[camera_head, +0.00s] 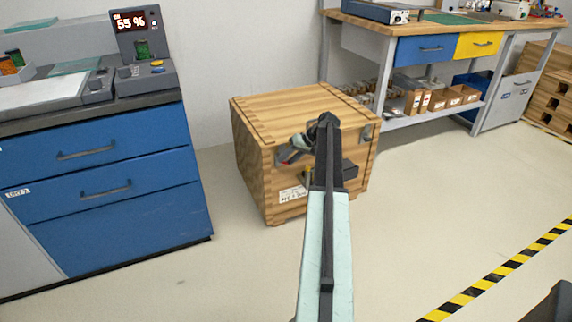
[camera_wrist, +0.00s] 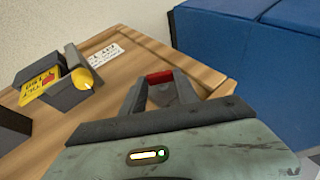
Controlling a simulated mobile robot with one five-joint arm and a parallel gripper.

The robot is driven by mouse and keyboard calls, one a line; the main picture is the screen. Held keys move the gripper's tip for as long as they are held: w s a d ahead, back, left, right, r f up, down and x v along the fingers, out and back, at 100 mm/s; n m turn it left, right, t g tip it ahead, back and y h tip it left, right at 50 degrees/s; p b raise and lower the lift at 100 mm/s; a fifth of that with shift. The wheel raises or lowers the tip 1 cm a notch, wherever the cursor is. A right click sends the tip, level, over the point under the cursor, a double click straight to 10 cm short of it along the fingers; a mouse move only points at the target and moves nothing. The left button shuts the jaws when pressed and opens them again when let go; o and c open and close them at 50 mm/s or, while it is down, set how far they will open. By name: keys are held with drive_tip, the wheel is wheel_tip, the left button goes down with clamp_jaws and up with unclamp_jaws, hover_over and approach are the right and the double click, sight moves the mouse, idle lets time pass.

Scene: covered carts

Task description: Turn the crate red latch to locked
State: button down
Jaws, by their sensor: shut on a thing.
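The wooden crate (camera_head: 253,145) stands on the floor in the head view, and its latch face fills much of the wrist view (camera_wrist: 205,72). The red latch (camera_wrist: 160,76) shows as a short red bar between my fingers in the wrist view. My gripper (camera_wrist: 161,92) is shut on the latch, with one finger on each side of it. In the head view my gripper (camera_head: 297,148) is at the upper left of the crate's front, partly hidden by my arm. The latch's lower part and any lock marking are hidden by my gripper.
A yellow knob (camera_wrist: 88,79) and a yellow-labelled dark box (camera_wrist: 66,95) stick out from the crate beside my gripper. A blue drawer cabinet (camera_head: 110,190) stands left of the crate. A workbench (camera_head: 385,30) stands behind it. Open floor (camera_head: 430,210) lies to the right.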

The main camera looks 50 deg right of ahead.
drive_tip(key=y+b, duration=0.1)
drive_tip(key=b, duration=0.1)
drive_tip(key=f+t+y+b, duration=0.1)
drive_tip(key=b, duration=0.1)
drive_tip(key=m+t+y+b, duration=0.1)
drive_tip(key=b, duration=0.1)
drive_tip(key=shift+s+d+f+y, duration=0.2)
drive_tip(key=shift+d+y, duration=0.1)
drive_tip(key=shift+y, duration=0.1)
drive_tip(key=shift+y+b, duration=0.5)
drive_tip(key=shift+b, duration=0.5)
drive_tip(key=shift+r+t, duration=0.2)
drive_tip(key=shift+t, duration=0.2)
drive_tip(key=c, duration=0.9)
unclamp_jaws()
drive_tip(key=shift+d, duration=0.1)
